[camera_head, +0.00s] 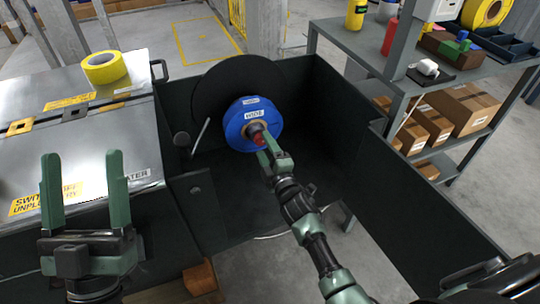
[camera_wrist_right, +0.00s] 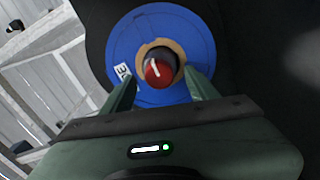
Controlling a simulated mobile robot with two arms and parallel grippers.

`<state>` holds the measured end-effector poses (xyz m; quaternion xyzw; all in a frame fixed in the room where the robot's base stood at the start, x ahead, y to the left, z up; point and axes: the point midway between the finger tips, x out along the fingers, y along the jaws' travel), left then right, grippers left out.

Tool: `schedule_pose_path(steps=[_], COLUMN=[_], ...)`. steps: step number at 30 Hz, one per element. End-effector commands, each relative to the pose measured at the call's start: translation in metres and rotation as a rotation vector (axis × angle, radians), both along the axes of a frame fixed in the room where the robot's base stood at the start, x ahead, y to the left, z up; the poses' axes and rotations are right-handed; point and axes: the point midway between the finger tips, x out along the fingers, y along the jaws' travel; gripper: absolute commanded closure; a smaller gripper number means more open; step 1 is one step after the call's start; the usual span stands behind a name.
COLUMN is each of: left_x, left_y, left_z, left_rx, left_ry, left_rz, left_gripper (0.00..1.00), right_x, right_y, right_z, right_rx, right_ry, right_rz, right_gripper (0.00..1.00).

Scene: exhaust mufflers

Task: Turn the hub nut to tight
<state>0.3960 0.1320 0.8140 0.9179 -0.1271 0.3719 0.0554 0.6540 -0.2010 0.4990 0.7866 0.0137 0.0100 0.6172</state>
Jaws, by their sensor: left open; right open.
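The hub nut (camera_wrist_right: 159,72) is a red knob with a white mark, at the middle of a blue disc (camera_head: 236,130) on a black round plate (camera_head: 207,100). It also shows in the head view (camera_head: 258,138), partly behind the fingers. My right gripper (camera_wrist_right: 162,92) is open, with one finger low on each side of the nut. I cannot tell whether the fingers touch it. My left gripper (camera_head: 83,172) is open and empty, fingers up, in front of the metal cabinet at the left.
A dark open bin (camera_head: 375,175) surrounds the disc, and its walls stand close to my right arm. A metal cabinet (camera_head: 130,125) with yellow tape (camera_head: 104,67) on top is at left. A grey shelf (camera_head: 365,45) with cardboard boxes (camera_head: 465,107) is at right.

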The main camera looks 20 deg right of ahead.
Motion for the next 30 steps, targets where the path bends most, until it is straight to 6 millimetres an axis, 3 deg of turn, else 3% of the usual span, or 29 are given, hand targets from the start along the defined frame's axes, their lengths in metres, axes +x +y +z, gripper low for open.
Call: schedule_pose_path(steps=[6, 12, 18, 30], left_x=[0.025, 0.038, 0.041, 0.041], left_y=[-0.003, -0.003, -0.003, -0.003], left_z=[-0.028, -0.052, -0.061, -0.061], left_rx=[0.059, 0.097, 0.110, 0.110], left_ry=[0.206, 0.339, 0.384, 0.383], left_rz=[0.011, 0.019, 0.021, 0.021], left_gripper=[0.29, 0.29, 0.29, 0.29], right_x=[-0.034, -0.056, -0.063, -0.063], right_y=[-0.001, -0.002, -0.003, -0.003], right_z=[0.001, 0.000, 0.000, 0.000], right_rx=[0.002, 0.002, 0.001, 0.001], right_ry=[0.003, 0.002, 0.001, 0.001], right_rz=[-0.001, 0.000, -0.002, -0.001], right_gripper=[0.41, 0.41, 0.41, 0.41])
